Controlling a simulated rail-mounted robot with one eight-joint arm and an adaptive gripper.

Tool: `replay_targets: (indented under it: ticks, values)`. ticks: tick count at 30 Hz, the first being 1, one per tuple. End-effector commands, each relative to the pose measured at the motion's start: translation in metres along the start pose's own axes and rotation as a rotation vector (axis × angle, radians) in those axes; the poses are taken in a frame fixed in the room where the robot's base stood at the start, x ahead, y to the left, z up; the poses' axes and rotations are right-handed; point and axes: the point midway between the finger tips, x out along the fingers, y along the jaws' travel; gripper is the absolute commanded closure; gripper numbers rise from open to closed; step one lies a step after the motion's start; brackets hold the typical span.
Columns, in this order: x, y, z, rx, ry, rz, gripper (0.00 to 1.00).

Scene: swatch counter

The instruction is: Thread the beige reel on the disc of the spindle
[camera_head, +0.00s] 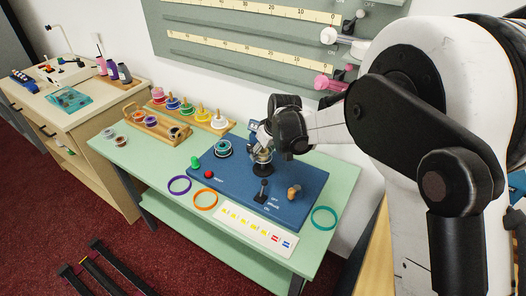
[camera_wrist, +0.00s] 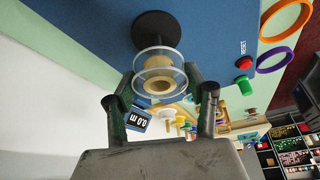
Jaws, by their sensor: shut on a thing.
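The beige reel (camera_wrist: 159,86), with clear flanges around a beige core, is between the two fingers of my gripper (camera_wrist: 164,92) in the wrist view. My gripper is shut on it. The black disc of the spindle (camera_wrist: 156,28) lies on the blue board just beyond the reel, and the reel covers part of its edge. In the head view the reel (camera_head: 262,156) shows small below my gripper, over the black disc (camera_head: 262,171). I cannot tell whether the reel touches the spindle, whose middle is hidden.
Wooden racks (camera_head: 157,124) with colourful reels stand behind left.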

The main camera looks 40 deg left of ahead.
Motion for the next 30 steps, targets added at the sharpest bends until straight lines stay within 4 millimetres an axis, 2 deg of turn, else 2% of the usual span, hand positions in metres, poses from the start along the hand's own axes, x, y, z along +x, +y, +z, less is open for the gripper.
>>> replay_targets:
  ticks: [30]
  values:
    - [0.023,0.000,0.009,0.000,0.000,0.000,0.75]
